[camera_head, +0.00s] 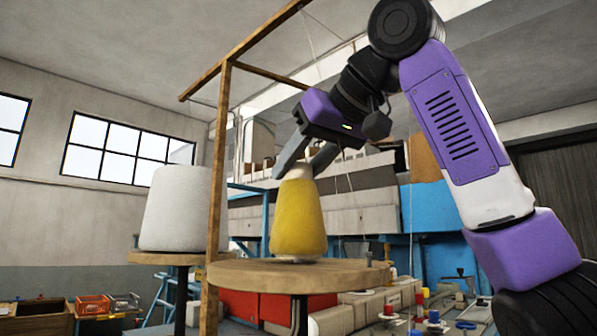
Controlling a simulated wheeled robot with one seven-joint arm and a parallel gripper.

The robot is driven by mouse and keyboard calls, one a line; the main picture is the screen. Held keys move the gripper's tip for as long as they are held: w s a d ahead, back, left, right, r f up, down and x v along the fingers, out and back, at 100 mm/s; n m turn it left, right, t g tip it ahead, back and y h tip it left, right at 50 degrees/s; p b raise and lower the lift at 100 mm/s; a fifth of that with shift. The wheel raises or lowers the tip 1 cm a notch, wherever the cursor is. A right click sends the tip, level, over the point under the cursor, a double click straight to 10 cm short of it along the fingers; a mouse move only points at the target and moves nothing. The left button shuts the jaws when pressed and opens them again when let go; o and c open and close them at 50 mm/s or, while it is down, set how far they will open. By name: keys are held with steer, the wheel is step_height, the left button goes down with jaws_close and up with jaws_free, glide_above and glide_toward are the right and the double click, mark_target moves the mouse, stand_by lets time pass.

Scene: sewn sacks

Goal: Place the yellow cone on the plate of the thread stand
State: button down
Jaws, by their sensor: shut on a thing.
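The yellow cone (297,218) stands upright at the round wooden plate (240,276) of the thread stand. Its base appears at the plate's surface; I cannot tell whether it touches. My gripper (305,168) comes down from the upper right and is shut on the pale top of the yellow cone. The stand's wooden post (218,165) rises at the left of the plate and meets a wooden bar (245,45) overhead. The thread stand's dark leg (299,315) shows under the plate.
A large white cone (182,208) stands on another wooden plate (150,258) to the left, close to the post. Below at the right is a cluttered bench with several small spools (433,317). An orange crate (93,304) sits low at the left.

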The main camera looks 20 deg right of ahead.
steer(key=shift+f, duration=0.3)
steer(key=shift+f, duration=0.15)
steer(key=c, duration=0.8)
jaws_free()
